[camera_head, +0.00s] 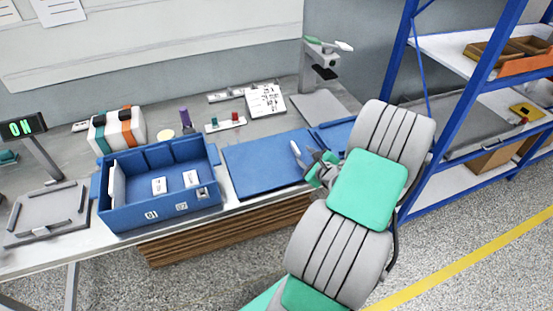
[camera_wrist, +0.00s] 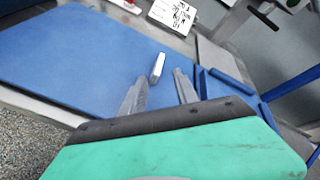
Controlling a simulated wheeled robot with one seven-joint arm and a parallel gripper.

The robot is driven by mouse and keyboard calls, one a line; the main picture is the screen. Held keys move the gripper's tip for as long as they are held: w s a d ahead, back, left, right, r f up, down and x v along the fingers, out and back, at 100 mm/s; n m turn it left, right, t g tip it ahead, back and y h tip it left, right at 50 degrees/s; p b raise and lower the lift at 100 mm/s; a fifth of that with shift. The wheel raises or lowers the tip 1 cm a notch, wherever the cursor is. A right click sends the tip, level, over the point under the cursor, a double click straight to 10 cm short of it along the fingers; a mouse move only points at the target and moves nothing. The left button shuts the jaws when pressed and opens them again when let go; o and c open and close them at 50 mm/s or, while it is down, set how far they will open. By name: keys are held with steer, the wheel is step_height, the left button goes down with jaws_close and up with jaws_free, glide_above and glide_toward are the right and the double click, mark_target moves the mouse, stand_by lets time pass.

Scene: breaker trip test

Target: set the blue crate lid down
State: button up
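The blue crate lid (camera_head: 258,163) lies flat on the workbench, right of the open blue crate (camera_head: 160,212). A small pale upright piece (camera_head: 296,149), seemingly its handle, stands near the lid's right end. The lid fills much of the wrist view (camera_wrist: 75,55), with the pale piece (camera_wrist: 157,68) just beyond my fingertips. My gripper (camera_head: 313,163) is over the lid's right end. In the wrist view its two fingers (camera_wrist: 158,85) are spread, with no object held between them. Whether a fingertip touches the lid is unclear.
The crate holds two small white boxes. A blue-edged tray (camera_wrist: 235,97) lies right of the lid. A printed card (camera_head: 266,101) and a small strip with coloured parts (camera_head: 225,124) lie behind it. A grey stand (camera_head: 320,75) rises at the back; blue shelving (camera_head: 480,85) stands right.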

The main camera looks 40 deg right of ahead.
mark_target(297, 149)
steer(key=m, duration=0.5)
steer(key=shift+d+m, duration=0.1)
steer(key=shift+m, duration=1.3)
steer(key=x, duration=0.5)
steer(key=p+x, duration=0.1)
steer(key=x, duration=0.1)
steer(key=shift+w+r, duration=0.15)
steer(key=shift+w, duration=0.4)
jaws_close()
